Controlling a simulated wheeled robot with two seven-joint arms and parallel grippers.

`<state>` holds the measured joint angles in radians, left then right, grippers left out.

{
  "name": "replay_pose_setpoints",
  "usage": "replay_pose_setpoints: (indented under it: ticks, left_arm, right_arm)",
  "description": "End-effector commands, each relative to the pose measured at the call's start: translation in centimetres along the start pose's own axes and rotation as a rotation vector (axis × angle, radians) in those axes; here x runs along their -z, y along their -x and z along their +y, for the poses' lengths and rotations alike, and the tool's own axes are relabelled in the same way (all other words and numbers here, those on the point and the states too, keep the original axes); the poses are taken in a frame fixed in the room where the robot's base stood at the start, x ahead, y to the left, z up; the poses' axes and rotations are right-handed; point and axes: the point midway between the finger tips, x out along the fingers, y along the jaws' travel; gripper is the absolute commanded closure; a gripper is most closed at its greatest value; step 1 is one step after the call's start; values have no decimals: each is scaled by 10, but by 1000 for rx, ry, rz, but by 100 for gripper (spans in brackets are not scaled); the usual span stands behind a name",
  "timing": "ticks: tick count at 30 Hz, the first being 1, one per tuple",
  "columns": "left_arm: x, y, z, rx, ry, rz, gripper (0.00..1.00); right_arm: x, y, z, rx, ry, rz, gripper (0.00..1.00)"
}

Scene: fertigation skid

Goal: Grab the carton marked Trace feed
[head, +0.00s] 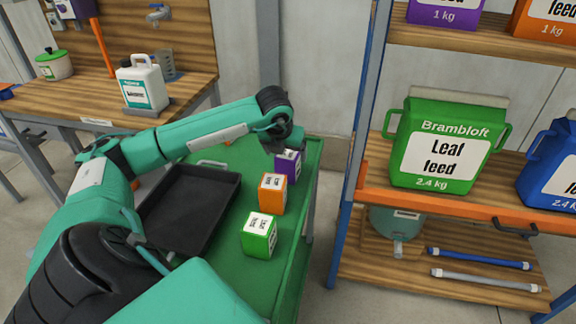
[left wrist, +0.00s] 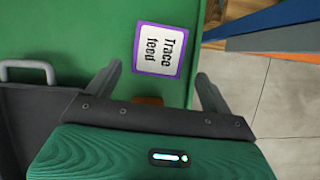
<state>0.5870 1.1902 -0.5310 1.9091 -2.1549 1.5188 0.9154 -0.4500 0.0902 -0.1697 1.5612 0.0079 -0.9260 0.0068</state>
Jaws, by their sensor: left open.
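The carton marked Trace feed is purple with a white label. In the left wrist view the Trace feed carton (left wrist: 158,50) stands on the green surface, just beyond and between my fingertips. In the head view the purple carton (head: 289,165) is at the far end of the green cart, partly covered by my left gripper. My left gripper (left wrist: 160,82) is open and empty, with one finger on either side below the carton in the picture. In the head view my left gripper (head: 286,148) is over the carton, its fingers hard to make out. My right gripper is not in view.
The green cart (head: 228,260) also holds an orange carton (head: 272,194), a green carton (head: 259,235) and a black tray (head: 190,210) on the left. A shelf rack (head: 356,180) with feed containers stands close on the right. A wooden bench (head: 70,97) is behind left.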

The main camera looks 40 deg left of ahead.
Motion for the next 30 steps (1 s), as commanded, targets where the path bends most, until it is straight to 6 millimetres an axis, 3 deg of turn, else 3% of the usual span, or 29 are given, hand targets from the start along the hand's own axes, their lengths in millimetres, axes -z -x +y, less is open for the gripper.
replay_pose_setpoints:
  ticks: [3, 10, 18, 27, 28, 30]
  left_arm:
    - [0, -17, 0, 1, 0, 1, 15]
    - [-2, -34, 1, 0, 0, 1, 15]
    - [-5, -72, 4, 2, 0, 1, 15]
    - [-6, -79, 4, 0, -1, -1, 15]
    - [-6, -79, 4, 0, -1, -1, 17]
    - [-6, -79, 4, 0, -1, -1, 31]
  right_arm:
    - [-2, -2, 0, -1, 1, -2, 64]
    - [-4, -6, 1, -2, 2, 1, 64]
    - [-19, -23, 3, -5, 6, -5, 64]
    - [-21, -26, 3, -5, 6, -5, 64]
    - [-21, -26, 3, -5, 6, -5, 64]
    - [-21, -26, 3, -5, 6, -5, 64]
